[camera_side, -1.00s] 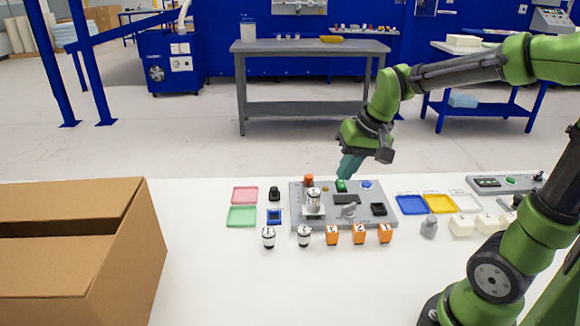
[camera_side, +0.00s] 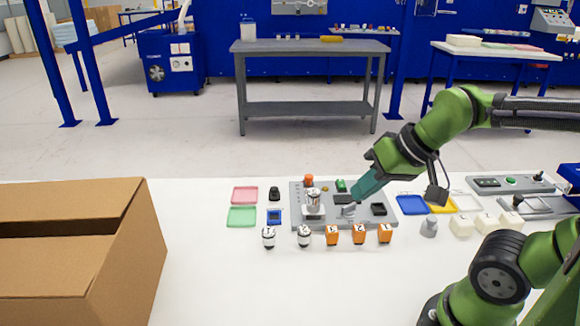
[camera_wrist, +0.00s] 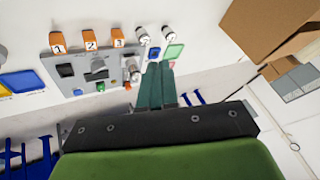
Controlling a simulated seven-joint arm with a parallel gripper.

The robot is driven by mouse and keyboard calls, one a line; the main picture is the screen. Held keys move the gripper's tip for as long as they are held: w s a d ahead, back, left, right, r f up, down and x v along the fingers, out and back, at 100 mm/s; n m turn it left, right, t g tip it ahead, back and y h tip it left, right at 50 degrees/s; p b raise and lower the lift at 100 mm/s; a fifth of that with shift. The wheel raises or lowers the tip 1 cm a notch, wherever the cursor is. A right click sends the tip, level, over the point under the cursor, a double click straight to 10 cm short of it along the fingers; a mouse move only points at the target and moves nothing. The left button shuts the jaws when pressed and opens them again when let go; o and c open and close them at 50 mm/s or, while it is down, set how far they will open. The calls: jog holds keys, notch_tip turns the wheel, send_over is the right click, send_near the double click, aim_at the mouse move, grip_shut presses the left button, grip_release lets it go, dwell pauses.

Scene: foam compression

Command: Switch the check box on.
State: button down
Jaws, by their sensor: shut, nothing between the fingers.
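My gripper (camera_side: 358,199) has teal fingers, shut and empty. In the side view its tips are over the right part of a grey control panel (camera_side: 298,222), in front of or just above a grey lever (camera_side: 347,211). The wrist view shows the closed fingers (camera_wrist: 160,66) beside the panel's edge; contact cannot be told. The panel carries a black rocker switch (camera_side: 379,209), a green button (camera_side: 341,185), an orange-red knob (camera_side: 309,180) and a silver cylinder (camera_side: 313,201). A blue button (camera_wrist: 78,91) shows in the wrist view. I cannot tell which item is the check box.
Numbered orange blocks (camera_side: 359,236) and white-silver cylinders (camera_side: 304,238) stand in front of the panel. Pink and green trays (camera_side: 242,216) and a small blue-framed device (camera_side: 274,216) lie left. A blue tray (camera_side: 411,205) and another grey control box (camera_side: 508,184) are right. A cardboard box (camera_side: 110,250) fills the left.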

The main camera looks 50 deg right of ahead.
jog(key=w+d+g+h, duration=0.1)
jog(key=w+d+g, duration=0.1)
jog(key=w+d, duration=0.5)
jog(key=n+g, duration=0.5)
jog(key=n, duration=0.9)
send_over(340, 181)
jog(key=shift+h, duration=0.4)
notch_tip(340, 181, down, 5)
jog(key=shift+d+f, duration=0.1)
jog(key=shift+f, duration=0.1)
notch_tip(340, 181, down, 14)
jog(key=shift+f, duration=0.1)
